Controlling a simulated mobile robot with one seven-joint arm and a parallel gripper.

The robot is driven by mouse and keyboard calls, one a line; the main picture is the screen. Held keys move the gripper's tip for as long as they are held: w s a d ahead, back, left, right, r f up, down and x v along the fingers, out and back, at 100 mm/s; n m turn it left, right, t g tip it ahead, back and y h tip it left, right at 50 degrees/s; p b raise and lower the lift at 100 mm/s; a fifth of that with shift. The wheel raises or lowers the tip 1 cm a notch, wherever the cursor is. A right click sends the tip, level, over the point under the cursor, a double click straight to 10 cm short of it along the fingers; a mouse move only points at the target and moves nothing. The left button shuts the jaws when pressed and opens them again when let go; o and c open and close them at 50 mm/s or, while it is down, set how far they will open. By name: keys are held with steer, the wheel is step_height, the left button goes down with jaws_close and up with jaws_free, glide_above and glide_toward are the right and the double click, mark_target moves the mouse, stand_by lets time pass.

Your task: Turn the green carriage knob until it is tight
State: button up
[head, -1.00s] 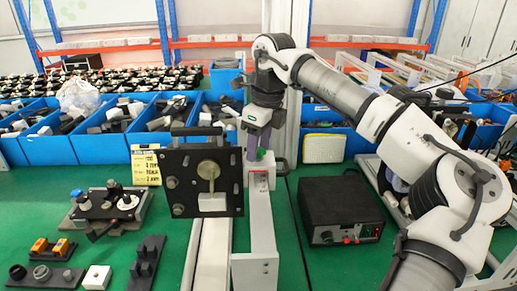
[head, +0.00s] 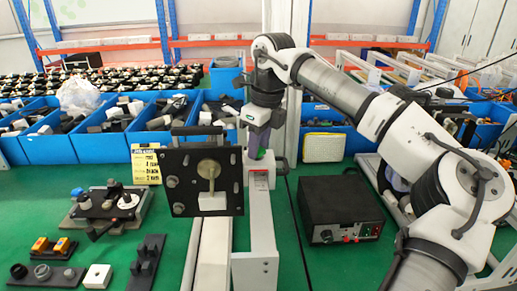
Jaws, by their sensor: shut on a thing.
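The green carriage knob (head: 261,154) shows as a small green patch on top of the white carriage (head: 262,174) on the rail. My gripper (head: 258,145) points down from above and is shut on the knob. The fingers hide most of the knob, so its turn angle cannot be seen. The black plate (head: 230,190) with a brass disc and lever stands just left of the carriage.
A black power box (head: 340,207) stands right of the rail. A yellow note (head: 146,166) and a grey fixture (head: 107,207) are at left. Blue bins (head: 55,150) line the back.

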steer(key=m+b, duration=0.1)
steer(key=m, duration=0.1)
steer(key=m+b, duration=0.1)
steer(key=m, duration=0.2)
steer(key=shift+f+t+h, duration=0.15)
steer(key=shift+t+h, duration=0.15)
steer(key=m+b, duration=0.1)
steer(key=m, duration=0.3)
steer(key=shift+a+m+h, duration=0.15)
steer(key=shift+m+h, duration=0.15)
steer(key=shift+m, duration=0.3)
steer(key=m, duration=0.5)
steer(key=shift+a+h, duration=0.1)
steer(key=shift+h, duration=0.3)
steer(key=m, duration=0.4)
steer(key=shift+m+h, duration=0.3)
steer(key=o, duration=0.9)
